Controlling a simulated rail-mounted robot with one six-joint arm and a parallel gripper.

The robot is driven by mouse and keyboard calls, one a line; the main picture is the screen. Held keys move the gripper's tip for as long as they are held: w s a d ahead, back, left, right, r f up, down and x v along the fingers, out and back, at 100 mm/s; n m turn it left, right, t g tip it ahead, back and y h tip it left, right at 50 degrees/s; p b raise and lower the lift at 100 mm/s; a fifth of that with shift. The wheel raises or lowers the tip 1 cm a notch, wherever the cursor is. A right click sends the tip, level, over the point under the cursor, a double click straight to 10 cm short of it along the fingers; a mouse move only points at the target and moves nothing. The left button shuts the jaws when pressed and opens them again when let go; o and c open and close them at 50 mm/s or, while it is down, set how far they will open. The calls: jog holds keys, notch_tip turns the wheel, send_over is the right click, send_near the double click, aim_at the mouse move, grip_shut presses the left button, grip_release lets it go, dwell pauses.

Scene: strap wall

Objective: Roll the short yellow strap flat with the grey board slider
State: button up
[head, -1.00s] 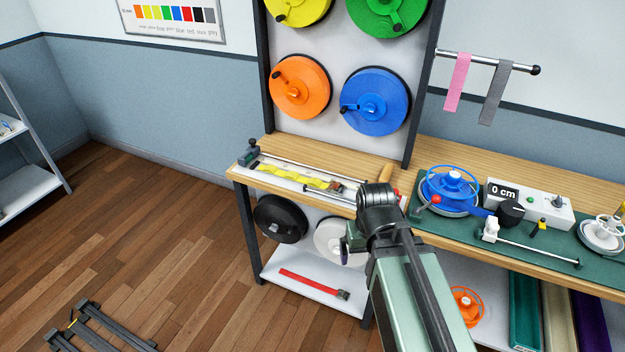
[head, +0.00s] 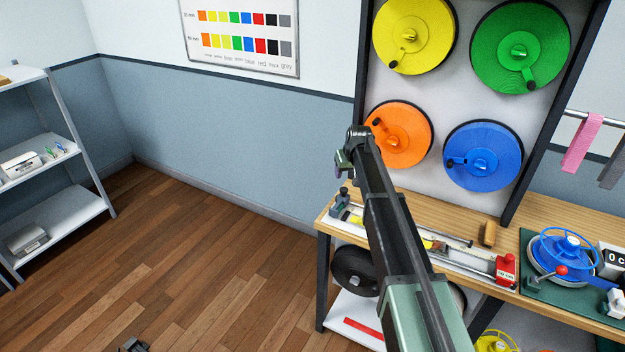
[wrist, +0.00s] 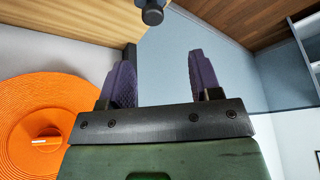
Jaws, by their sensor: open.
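The short yellow strap (head: 430,243) lies along the long board (head: 466,262) on the bench, and my arm hides its middle. The grey board slider (head: 341,201) appears as a dark grey block with a knob at the board's left end. My gripper (head: 345,163) is raised, above and behind that left end in the picture and left of the orange reel. In the wrist view my gripper (wrist: 162,82) has its two purple-padded fingers apart, with nothing between them. Neither strap nor slider shows clearly in the wrist view.
The orange reel (head: 398,134) hangs on the rack and also shows close by in the wrist view (wrist: 45,125). A red block (head: 507,270) sits at the board's right end. A wooden-handled tool (head: 488,233) stands behind it. A blue winder (head: 562,255) is farther right.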

aim_at(344, 189)
jog(key=b+x, duration=0.7)
jog(key=d+b+x, duration=0.1)
jog(key=b+x, duration=0.2)
jog(key=shift+f, duration=0.3)
jog(key=shift+r, duration=0.1)
jog(key=shift+s, duration=0.1)
grip_shut()
